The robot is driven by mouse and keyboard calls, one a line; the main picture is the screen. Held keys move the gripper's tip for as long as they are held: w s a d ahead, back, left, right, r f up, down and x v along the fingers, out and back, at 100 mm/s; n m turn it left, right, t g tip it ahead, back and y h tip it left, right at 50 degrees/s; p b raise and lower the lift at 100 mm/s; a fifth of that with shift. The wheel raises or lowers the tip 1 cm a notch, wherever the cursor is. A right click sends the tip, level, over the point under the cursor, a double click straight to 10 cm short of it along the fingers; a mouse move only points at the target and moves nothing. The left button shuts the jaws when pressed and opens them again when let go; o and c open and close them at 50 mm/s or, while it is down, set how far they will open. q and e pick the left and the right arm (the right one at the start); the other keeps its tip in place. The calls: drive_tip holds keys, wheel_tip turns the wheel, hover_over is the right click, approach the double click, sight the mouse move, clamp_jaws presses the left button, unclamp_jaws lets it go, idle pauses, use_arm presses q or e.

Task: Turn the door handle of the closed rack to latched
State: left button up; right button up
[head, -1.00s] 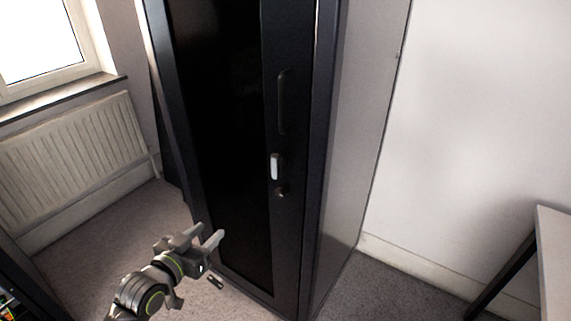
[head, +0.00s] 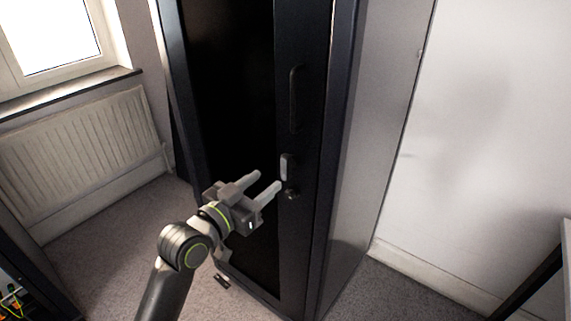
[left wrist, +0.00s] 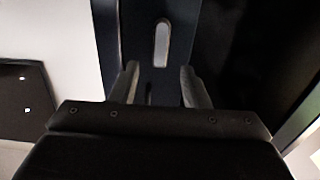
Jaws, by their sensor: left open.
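The closed rack (head: 225,90) is a tall black cabinet with a dark door panel. Its small light-grey door handle (head: 287,167) sits upright on the door's right frame, with a round lock (head: 291,194) just below it. My left gripper (head: 266,181) is open and empty, its fingertips just left of and slightly below the handle, apparently apart from it. In the left wrist view the handle (left wrist: 161,44) shows ahead, beyond and between the two open fingers (left wrist: 158,85). My right gripper is not in view.
A long dark recessed grip (head: 296,98) runs above the handle. A radiator (head: 85,145) and window are at the left. Part of another rack with cables (head: 15,295) is at the lower left. A table edge (head: 566,260) is at the right. Carpet floor is open between.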

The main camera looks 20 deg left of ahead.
sight(281, 169)
use_arm(q)
drive_tip(key=x, duration=0.8)
drive_tip(key=shift+w+d+p, duration=0.1)
drive_tip(key=shift+w+p, duration=0.2)
drive_tip(key=shift+c, duration=0.3)
clamp_jaws()
drive_tip(key=shift+r+n+p, duration=0.15)
drive_tip(key=shift+n+p, duration=1.55)
drive_tip(key=shift+p, duration=0.1)
drive_tip(key=n+p, duration=0.2)
drive_tip(key=n, duration=0.1)
drive_tip(key=n+p, duration=0.2)
drive_tip(key=shift+a, duration=0.3)
drive_tip(key=n+p, duration=0.1)
drive_tip(key=n, duration=0.1)
drive_tip(key=n+p, duration=0.1)
drive_tip(key=n, duration=0.1)
drive_tip(key=n+p, duration=0.1)
drive_tip(key=shift+w+a+f+n, duration=0.1)
drive_tip(key=shift+f+n, duration=0.3)
drive_tip(key=shift+f+n+p, duration=0.1)
drive_tip(key=shift+n+p, duration=0.3)
drive_tip(key=shift+n, duration=0.5)
drive_tip(key=shift+f+n+p, duration=0.15)
drive_tip(key=shift+n+p, duration=0.25)
drive_tip(key=shift+n, duration=0.5)
